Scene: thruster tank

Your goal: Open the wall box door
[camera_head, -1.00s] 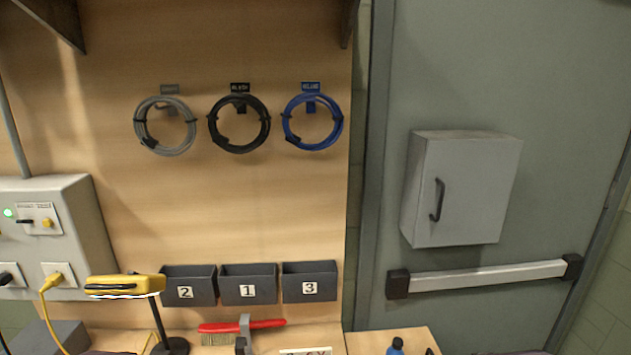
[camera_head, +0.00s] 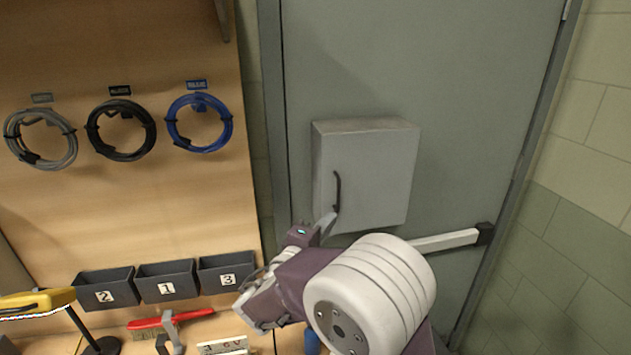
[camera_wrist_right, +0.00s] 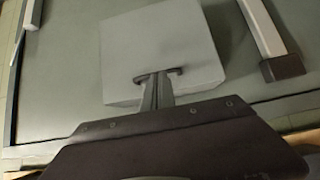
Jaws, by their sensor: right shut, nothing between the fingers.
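The grey wall box (camera_head: 385,170) is mounted on the large grey door, and its own door looks closed. Its dark handle (camera_head: 337,188) is a vertical bar on the left side of its front. My right gripper (camera_head: 328,222) is shut and empty, with its fingertips by the lower end of the handle. In the right wrist view the box (camera_wrist_right: 155,45) fills the upper middle. The handle (camera_wrist_right: 158,73) lies across the tips of the right gripper (camera_wrist_right: 157,88); whether they touch it I cannot tell. My left gripper is not in view.
A push bar (camera_head: 450,240) crosses the grey door below the box, partly hidden by my right arm. Cable coils (camera_head: 120,130) and numbered bins (camera_head: 167,281) are on the wooden panel at left. A red-handled brush (camera_head: 180,318) lies below the bins.

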